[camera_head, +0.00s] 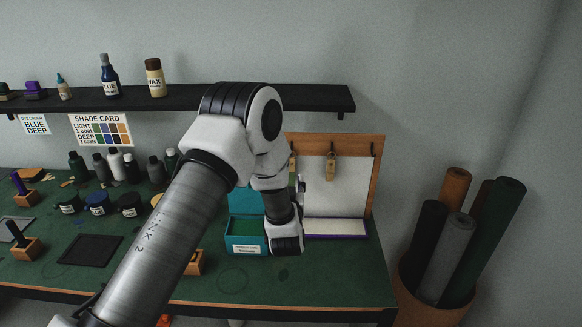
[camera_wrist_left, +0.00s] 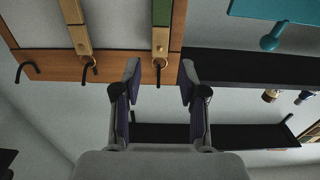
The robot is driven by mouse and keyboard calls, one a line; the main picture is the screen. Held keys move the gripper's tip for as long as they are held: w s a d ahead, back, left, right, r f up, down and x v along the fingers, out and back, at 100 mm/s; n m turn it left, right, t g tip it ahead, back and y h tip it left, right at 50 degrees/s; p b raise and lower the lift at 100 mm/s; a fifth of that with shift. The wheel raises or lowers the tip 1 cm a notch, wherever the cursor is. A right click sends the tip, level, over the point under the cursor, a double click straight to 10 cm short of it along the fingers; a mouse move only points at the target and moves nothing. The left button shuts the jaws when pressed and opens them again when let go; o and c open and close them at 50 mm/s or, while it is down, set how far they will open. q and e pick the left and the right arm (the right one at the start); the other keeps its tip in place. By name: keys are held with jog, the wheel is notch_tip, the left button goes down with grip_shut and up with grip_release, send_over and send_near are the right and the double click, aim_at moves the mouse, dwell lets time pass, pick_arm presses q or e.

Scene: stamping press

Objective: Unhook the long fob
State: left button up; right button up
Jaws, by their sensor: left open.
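A wooden-framed board (camera_head: 378,180) with dark hooks stands at the back right of the bench. A tan fob (camera_head: 331,167) hangs on its middle hook; it also shows in the left wrist view (camera_wrist_left: 77,25). A tan and green fob (camera_wrist_left: 161,28) hangs by a ring on the hook beside it; in the head view my arm hides most of it. Both fobs run out of the wrist view, so their full lengths do not show there. My left gripper (camera_wrist_left: 159,82) is open and empty, its fingertips on either side of the tan and green fob's hook and ring.
An empty hook (camera_wrist_left: 27,70) is at the other end of the board. A black shelf (camera_head: 320,97) runs above the bench. A teal box (camera_head: 234,235) stands close to my left wrist. Rolls in a bin (camera_head: 440,300) stand right of the bench.

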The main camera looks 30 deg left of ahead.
pick_arm(q)
jog(key=x, duration=0.7)
jog(key=shift+r, duration=0.2)
jog(key=shift+w+a, duration=0.2)
jog(key=c, duration=0.3)
jog(key=shift+s+d+r, duration=0.1)
jog(key=shift+r, duration=0.05)
grip_shut()
